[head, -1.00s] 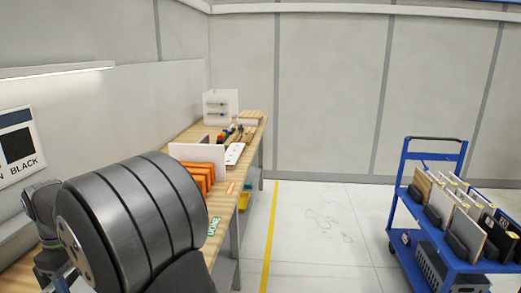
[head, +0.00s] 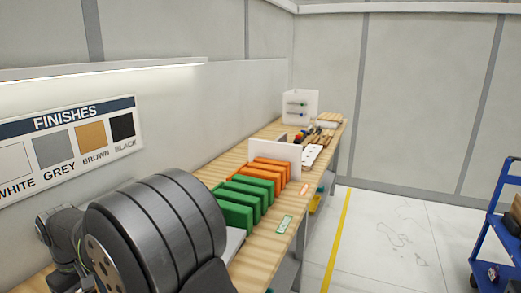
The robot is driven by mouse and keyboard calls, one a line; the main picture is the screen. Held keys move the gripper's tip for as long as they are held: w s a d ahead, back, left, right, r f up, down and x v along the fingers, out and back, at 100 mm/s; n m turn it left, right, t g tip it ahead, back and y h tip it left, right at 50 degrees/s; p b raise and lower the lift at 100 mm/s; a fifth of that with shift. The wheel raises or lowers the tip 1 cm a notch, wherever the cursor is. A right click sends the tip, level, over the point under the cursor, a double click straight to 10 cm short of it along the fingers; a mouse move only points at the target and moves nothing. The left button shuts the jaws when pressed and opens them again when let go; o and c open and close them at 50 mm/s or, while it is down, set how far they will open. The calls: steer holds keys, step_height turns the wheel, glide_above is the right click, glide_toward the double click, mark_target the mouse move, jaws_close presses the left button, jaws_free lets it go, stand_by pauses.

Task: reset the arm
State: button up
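The large dark grey segmented cylinder with a lighter grey joint beside it, at the lower left of the head view, looks like part of my own arm. It covers the near part of the wooden workbench (head: 262,262). My gripper is not in view, so its fingers and anything in them cannot be seen.
Green blocks (head: 236,216) and orange blocks (head: 268,171) stand in a row on the bench, with a white panel (head: 285,152) behind. Tools (head: 305,136) lie farther back. A finishes chart (head: 75,145) hangs at left. A blue cart (head: 490,235) stands at right; the floor between is clear.

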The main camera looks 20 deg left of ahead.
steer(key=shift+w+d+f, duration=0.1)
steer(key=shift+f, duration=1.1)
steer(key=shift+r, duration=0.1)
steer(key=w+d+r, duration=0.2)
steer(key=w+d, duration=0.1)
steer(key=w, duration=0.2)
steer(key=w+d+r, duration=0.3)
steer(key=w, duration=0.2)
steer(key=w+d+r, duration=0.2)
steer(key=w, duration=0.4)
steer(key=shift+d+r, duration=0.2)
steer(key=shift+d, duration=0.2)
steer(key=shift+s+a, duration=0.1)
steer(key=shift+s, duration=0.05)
